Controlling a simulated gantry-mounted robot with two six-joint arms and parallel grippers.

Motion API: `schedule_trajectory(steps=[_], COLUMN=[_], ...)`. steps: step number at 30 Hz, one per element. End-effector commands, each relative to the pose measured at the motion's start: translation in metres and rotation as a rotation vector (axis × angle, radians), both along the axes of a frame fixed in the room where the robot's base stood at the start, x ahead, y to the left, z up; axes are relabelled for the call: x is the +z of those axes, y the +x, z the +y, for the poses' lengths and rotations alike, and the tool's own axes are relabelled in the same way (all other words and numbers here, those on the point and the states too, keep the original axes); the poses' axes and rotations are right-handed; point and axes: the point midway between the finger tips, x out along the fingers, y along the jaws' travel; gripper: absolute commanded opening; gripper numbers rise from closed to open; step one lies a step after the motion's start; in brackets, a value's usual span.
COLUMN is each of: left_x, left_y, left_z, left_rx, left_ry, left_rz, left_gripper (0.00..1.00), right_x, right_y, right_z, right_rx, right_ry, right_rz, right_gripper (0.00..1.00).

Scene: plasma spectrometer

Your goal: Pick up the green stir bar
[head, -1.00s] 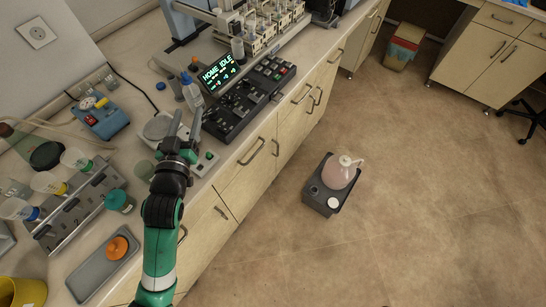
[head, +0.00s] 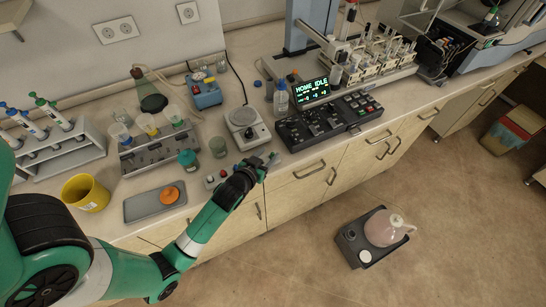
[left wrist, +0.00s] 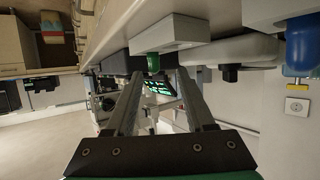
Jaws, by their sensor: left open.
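My left gripper (head: 270,159) is open at the front edge of the bench, right of the small grey block and in front of the hotplate. In the left wrist view its two fingers (left wrist: 160,76) are spread with nothing held between them. A small green cylindrical piece (left wrist: 153,63) shows there just beyond the fingertips, against a grey block (left wrist: 165,34). I cannot tell for sure whether it is the green stir bar. In the head view I cannot pick the stir bar out; my wrist may hide it. My right gripper is not in view.
A hotplate (head: 247,131), a green-capped jar (head: 188,160) and a clear beaker (head: 218,147) stand near the gripper. The control panel (head: 328,121) is to its right. A tray with an orange piece (head: 169,195) and a yellow cup (head: 85,194) are left.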

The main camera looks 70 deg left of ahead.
Motion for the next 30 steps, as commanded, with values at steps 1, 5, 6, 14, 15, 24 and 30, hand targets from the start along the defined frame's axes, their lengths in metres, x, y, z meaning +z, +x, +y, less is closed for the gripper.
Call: schedule_trajectory(steps=[1, 5, 6, 14, 15, 24, 30], left_x=[-0.003, -0.003, -0.004, -0.023, -0.025, -0.025, -0.025], left_y=[0.004, 0.007, 0.008, 0.039, 0.043, 0.048, 0.047], left_z=[0.003, 0.005, 0.006, 0.022, 0.025, 0.029, 0.029], left_rx=[0.0, 0.0, -0.001, 0.0, 0.0, -0.001, -0.001], left_ry=[0.001, 0.001, 0.0, 0.001, 0.001, 0.0, 0.0], left_rz=[-0.001, -0.001, -0.001, -0.001, -0.001, 0.0, 0.0], left_gripper=[0.54, 0.54, 0.54, 0.54, 0.54, 0.52, 0.16], right_x=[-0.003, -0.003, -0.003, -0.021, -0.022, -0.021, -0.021], right_y=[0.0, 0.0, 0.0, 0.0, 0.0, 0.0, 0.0], right_z=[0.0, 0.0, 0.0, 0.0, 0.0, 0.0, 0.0], right_rx=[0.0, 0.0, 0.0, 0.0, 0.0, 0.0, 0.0], right_ry=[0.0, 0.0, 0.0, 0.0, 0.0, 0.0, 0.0], right_rz=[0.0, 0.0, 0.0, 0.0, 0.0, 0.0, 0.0], right_gripper=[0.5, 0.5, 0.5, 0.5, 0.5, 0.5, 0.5])
